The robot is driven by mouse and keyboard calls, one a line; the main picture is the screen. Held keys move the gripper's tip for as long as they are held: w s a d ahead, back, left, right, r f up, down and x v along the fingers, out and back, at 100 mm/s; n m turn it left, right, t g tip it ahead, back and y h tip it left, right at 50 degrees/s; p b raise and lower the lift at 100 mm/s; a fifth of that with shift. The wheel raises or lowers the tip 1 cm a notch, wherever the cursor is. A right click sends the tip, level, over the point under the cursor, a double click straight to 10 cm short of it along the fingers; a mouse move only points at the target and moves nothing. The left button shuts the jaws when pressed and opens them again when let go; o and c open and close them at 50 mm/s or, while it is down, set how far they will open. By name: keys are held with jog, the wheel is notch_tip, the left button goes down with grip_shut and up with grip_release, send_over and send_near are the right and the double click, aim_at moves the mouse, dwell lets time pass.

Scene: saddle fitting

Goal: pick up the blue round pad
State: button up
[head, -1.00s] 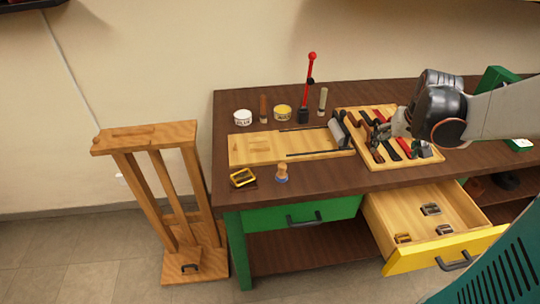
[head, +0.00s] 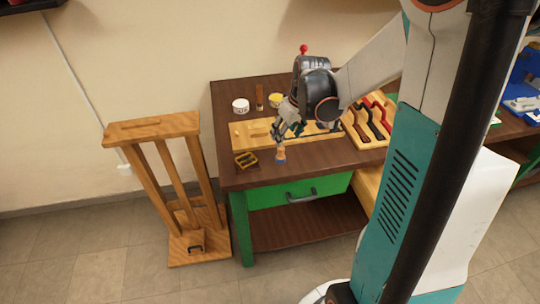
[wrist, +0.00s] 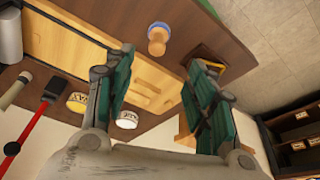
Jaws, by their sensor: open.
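The blue round pad (head: 281,158) stands upright on the bench near its front edge, with a wooden knob on top. My gripper (head: 279,136) is open and empty above the bench, close to the pad in the head view. In the wrist view my gripper (wrist: 160,60) has its two green-padded fingers spread wide, and the pad shows beyond the gap between them, apart from both.
A wooden board (head: 250,132), white tin (head: 240,105) and yellow tin (head: 276,99) are behind. A wooden stand (head: 150,128) is left. My body hides the right side.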

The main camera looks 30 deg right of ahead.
aim_at(282, 149)
jog(key=b+x, duration=0.2)
jog(key=x, duration=0.5)
jog(key=shift+d+f, duration=0.1)
jog(key=shift+f, duration=0.1)
jog(key=b+x, duration=0.1)
jog(key=x, duration=0.1)
jog(key=b+x, duration=0.1)
jog(key=x, duration=0.2)
jog(key=shift+s+d+f+b, duration=0.1)
jog(key=shift+d+f+b, duration=0.1)
jog(key=shift+b, duration=0.1)
jog(key=shift+r, duration=0.15)
jog(key=c, duration=1)
